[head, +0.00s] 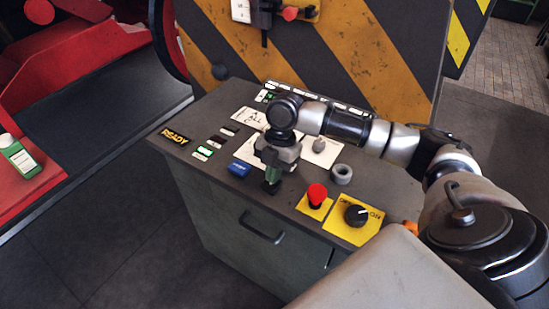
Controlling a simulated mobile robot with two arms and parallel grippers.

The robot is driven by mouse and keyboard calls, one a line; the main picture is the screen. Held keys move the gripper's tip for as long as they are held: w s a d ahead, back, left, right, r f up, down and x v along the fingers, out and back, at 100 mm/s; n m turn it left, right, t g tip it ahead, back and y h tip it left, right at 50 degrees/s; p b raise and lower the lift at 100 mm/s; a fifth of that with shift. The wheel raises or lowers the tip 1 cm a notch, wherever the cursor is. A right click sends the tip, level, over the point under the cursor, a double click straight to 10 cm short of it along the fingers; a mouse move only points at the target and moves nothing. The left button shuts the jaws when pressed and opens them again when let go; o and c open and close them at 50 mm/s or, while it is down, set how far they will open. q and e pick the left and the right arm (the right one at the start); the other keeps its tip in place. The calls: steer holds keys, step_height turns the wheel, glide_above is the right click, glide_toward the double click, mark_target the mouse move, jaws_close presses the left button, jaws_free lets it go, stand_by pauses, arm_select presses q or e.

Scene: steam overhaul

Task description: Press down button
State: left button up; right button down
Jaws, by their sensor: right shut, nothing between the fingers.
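A control console (215,215) with a dark top stands in the middle of the head view. A red mushroom button (317,195) sits on a yellow plate at the front right of its top. A blue button or block (239,168) lies left of my right gripper. My right gripper (271,186) points down over the console top between the blue piece and the red button. It is shut and empty. Whether its tips touch the top, or a button beneath them, I cannot tell; the gripper hides that spot. My left gripper is not in view.
A black rotary switch (356,215) on a yellow plate and a grey ring (341,174) are right of my gripper. A lit READY sign (175,135) and small labels are left. A striped panel (300,45) stands behind.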

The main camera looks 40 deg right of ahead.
steer(key=shift+f, duration=0.3)
